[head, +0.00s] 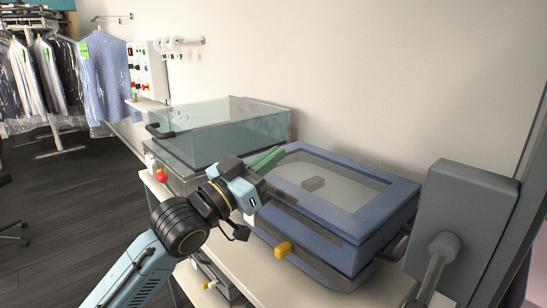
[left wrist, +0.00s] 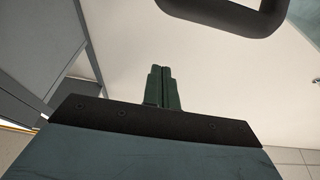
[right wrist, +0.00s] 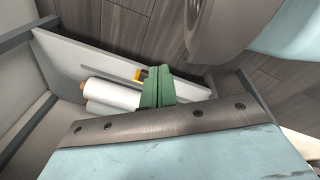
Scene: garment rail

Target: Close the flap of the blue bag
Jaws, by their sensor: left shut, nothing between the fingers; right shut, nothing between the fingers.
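A blue, box-shaped thing (head: 345,228) lies on the light bench in the head view. It is the only large blue thing on the bench, but I cannot tell for sure that it is a bag. Its blue top frame surrounds a clear window, with a small grey block (head: 314,183) showing there. The top looks flat; a separate flap cannot be made out. My left gripper (head: 268,158) is shut and empty by its far-left edge; contact is unclear. Its green fingers are together in the left wrist view (left wrist: 162,88). My right gripper (right wrist: 157,87) is shut and empty, seen only in its wrist view.
A clear-lidded box (head: 225,133) with a dark handle stands left of the blue thing. A yellow knob (head: 283,250) sits at the blue thing's front. A grey upright unit (head: 465,225) stands at right. White rolls (right wrist: 112,95) lie on a shelf near my right gripper.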

